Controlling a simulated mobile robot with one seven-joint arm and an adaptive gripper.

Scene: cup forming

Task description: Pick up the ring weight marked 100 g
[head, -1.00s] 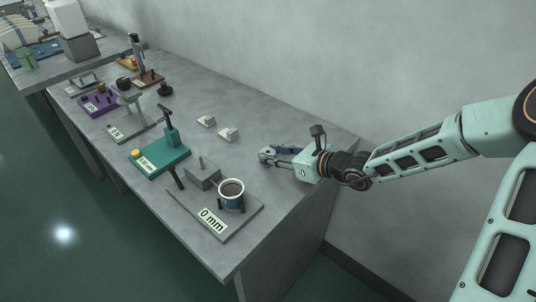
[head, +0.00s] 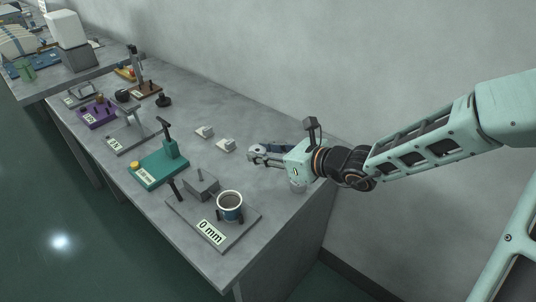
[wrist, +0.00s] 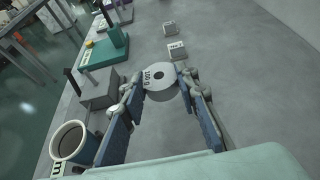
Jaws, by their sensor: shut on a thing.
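The ring weight (wrist: 158,84) is a pale grey disc with a dark centre hole, and "100 g" reads on its side in the wrist view. My gripper (wrist: 160,88) is shut on it, with one blue-and-grey finger on each side. In the head view my gripper (head: 253,155) is over the right part of the grey bench, and the weight is too small and covered there to make out clearly. The weight seems to be held above the bench top.
Two small pale labelled blocks (head: 204,132) (head: 226,145) lie left of my gripper. A blue cup (head: 230,205) of dark liquid sits on a grey "0 mm" plate (head: 207,232). A teal stand (head: 158,168) is farther left.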

